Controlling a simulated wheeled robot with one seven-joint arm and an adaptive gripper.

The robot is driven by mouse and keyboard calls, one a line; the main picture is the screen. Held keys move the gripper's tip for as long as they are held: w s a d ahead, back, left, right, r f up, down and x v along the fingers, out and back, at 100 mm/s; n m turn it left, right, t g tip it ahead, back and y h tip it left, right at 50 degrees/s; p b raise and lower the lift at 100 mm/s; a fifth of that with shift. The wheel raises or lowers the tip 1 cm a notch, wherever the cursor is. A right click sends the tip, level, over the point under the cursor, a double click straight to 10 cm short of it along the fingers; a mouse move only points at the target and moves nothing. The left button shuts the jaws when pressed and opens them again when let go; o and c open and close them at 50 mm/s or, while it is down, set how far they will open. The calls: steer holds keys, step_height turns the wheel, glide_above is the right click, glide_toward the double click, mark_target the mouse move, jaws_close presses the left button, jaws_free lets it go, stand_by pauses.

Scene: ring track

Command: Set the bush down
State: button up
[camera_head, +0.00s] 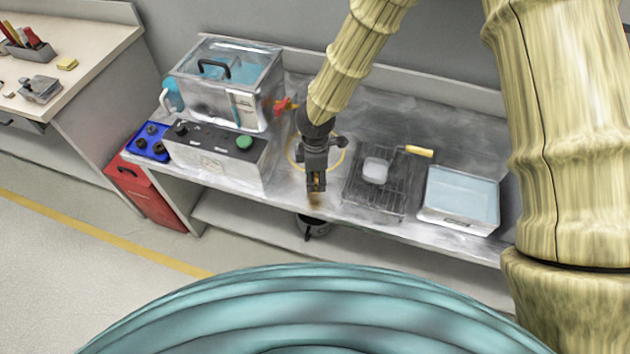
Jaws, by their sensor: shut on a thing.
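My gripper (316,188) points down above the front part of the metal bench and is shut on a small brownish piece, which I take to be the bush (315,200). The bush shows just below the fingertips, near the bench's front edge. It is small and blurred, and I cannot tell whether it touches the bench top. A yellow ring marking (340,160) lies on the bench behind my gripper, partly hidden by it.
A dark wire rack (372,205) with a pale block (375,170) and a yellow handle (418,151) is right of my gripper. A pale blue-topped tray (460,195) stands farther right. A grey control box (215,160) and clear tank (230,75) stand left. A dark bucket (315,228) is below.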

steer(key=shift+f+p, duration=0.4)
steer(key=shift+f, duration=1.1)
steer(key=shift+f, duration=0.15)
steer(key=o, duration=1.3)
step_height(320, 180, up, 12)
steer(key=shift+s+r+b, duration=0.1)
steer(key=shift+r+b, duration=0.05)
steer(key=shift+b, duration=0.75)
